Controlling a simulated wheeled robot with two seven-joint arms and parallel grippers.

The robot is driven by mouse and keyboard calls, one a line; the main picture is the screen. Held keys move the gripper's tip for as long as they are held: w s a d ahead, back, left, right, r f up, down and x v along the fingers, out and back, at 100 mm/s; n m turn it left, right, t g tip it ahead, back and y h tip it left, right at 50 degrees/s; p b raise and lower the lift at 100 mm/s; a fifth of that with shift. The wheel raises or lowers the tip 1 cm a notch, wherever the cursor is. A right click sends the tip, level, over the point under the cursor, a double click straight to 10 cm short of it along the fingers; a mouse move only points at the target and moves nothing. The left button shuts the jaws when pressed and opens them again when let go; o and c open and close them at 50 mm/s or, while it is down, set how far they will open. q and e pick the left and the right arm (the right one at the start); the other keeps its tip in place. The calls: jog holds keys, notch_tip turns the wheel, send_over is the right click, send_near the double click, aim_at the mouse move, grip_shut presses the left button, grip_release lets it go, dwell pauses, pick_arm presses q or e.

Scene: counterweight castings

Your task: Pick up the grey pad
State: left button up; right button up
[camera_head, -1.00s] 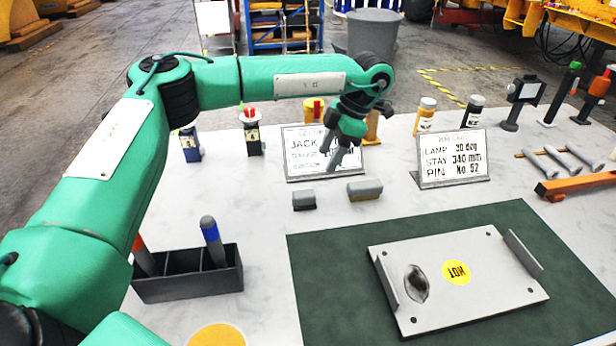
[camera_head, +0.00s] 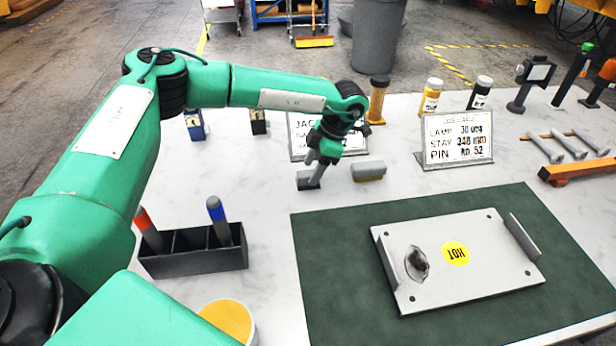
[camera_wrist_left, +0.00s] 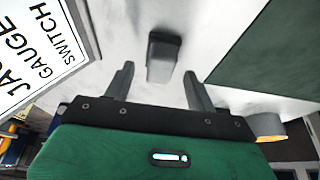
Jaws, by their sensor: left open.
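A small grey pad (camera_head: 306,181) with a dark part lies on the pale tabletop in front of the left sign. It also shows in the left wrist view (camera_wrist_left: 164,60), just beyond the fingertips. A second grey block (camera_head: 368,171) with a tan side lies to its right, so two pieces have grey tops. My left gripper (camera_head: 318,172) is open, directly above and partly hiding the first pad. My right gripper is not in view.
A sign (camera_head: 326,136) stands close behind the pad; another sign (camera_head: 457,137) is at right. A dark green mat (camera_head: 330,265) bears a metal plate (camera_head: 440,285) marked HOT. A black holder (camera_head: 195,258) with markers stands front left. Bottles and stands line the back.

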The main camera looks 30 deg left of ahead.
aim_at(311, 173)
pick_arm(q)
jog(key=shift+x, duration=1.1)
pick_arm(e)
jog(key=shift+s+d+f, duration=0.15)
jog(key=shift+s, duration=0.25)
pick_arm(q)
jog(key=shift+d, duration=0.1)
jog(key=c, duration=1.1)
jog(key=shift+o, duration=0.2)
jog(key=shift+r, duration=0.2)
jog(key=shift+r, duration=0.25)
notch_tip(311, 173, up, 19)
jog(key=b, duration=0.1)
jog(key=shift+r+b, duration=0.15)
jog(key=shift+b, duration=0.2)
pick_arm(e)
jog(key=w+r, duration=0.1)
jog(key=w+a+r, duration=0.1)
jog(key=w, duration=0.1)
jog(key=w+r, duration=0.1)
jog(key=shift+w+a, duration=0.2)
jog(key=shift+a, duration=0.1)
